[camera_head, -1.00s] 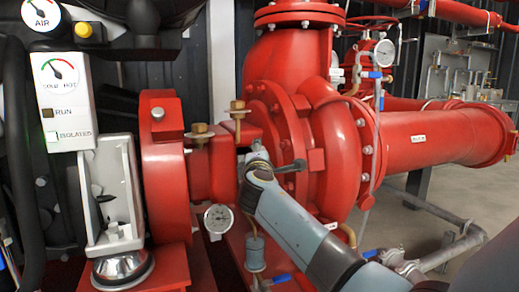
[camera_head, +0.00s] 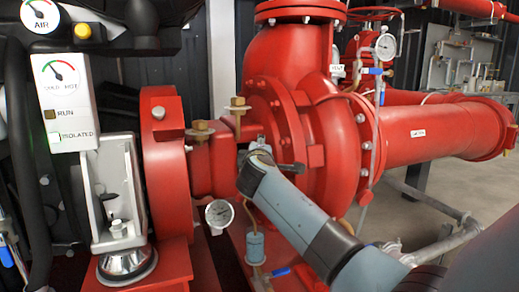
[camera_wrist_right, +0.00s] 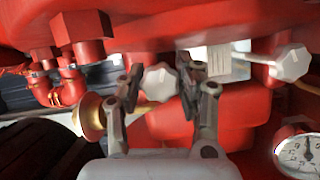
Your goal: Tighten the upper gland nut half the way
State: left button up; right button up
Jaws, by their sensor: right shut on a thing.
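My right gripper (camera_wrist_right: 161,82) has its two fingers on either side of a pale grey, lobed nut (camera_wrist_right: 160,82) and is shut on it. A second pale nut (camera_wrist_right: 291,62) sits apart to the right in the wrist view. I cannot tell from the pictures which of the two is the upper gland nut. In the head view my right gripper (camera_head: 262,160) reaches into the gap of the red bearing housing beside the pump casing (camera_head: 335,145). Its own wrist hides the nuts there. My left gripper is not in view.
A pressure gauge (camera_head: 219,213) hangs just below left of my gripper. Brass fittings (camera_head: 238,108) stand above the housing. A red flange (camera_head: 165,160) is to the left and a red pipe (camera_head: 430,135) to the right. Grey pipes (camera_head: 440,240) run near my forearm.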

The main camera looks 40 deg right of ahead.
jog(key=shift+f, duration=0.1)
jog(key=o, duration=1.2)
jog(key=v, duration=1.2)
